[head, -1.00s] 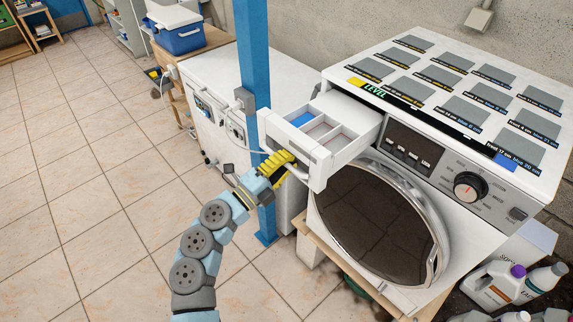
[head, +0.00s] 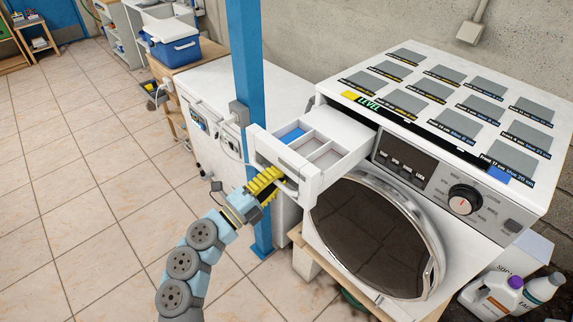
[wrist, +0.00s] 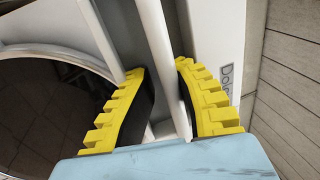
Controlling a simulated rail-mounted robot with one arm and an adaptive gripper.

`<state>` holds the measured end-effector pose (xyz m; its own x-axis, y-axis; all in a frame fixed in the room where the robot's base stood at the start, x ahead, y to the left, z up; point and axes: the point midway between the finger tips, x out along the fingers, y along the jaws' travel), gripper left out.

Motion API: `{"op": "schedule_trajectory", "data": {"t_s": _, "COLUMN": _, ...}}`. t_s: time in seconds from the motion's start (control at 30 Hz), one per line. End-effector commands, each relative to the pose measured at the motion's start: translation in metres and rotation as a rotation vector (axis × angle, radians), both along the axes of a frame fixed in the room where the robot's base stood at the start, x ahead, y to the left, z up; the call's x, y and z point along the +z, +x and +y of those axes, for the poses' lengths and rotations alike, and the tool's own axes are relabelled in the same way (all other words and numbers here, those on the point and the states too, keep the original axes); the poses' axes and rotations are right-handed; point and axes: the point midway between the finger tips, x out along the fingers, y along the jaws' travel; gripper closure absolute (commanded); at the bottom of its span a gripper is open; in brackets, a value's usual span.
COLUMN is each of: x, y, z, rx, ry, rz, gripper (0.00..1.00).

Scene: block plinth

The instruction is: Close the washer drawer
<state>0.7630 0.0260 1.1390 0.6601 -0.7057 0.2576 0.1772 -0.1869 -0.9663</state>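The white washer drawer (head: 318,122) sticks well out of the upper left of the washing machine (head: 335,97) in the head view. Its compartments show, one with a blue floor. A pale bar handle (head: 289,188) runs across the drawer front; it also crosses the wrist view (wrist: 160,45). My gripper (head: 277,182) is at the handle, its yellow fingers apart. In the wrist view the gripper (wrist: 161,72) has one finger on each side of the bar. The right finger is very close to the bar; I cannot tell if it touches. A gap shows on the left.
A blue post (head: 250,60) stands just left of the drawer. A white appliance (head: 205,85) is behind it. The round washer door (head: 375,235) is shut below the drawer. Bottles (head: 497,297) stand at lower right. The tiled floor at left is clear.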

Motion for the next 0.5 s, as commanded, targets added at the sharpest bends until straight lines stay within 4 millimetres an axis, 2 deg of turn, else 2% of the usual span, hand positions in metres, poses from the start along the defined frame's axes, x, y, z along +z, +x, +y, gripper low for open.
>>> {"op": "schedule_trajectory", "data": {"t_s": 0.03, "x": -0.042, "y": -0.005, "z": 0.03, "rx": 0.053, "ry": 0.027, "rz": 0.056, "gripper": 0.74}}
{"op": "schedule_trajectory", "data": {"t_s": 0.23, "x": -0.04, "y": -0.03, "z": 0.054, "rx": 0.041, "ry": 0.015, "rz": 0.039, "gripper": 0.74}}
{"op": "schedule_trajectory", "data": {"t_s": 0.5, "x": -0.025, "y": -0.048, "z": 0.064, "rx": 0.016, "ry": 0.004, "rz": 0.007, "gripper": 0.74}}
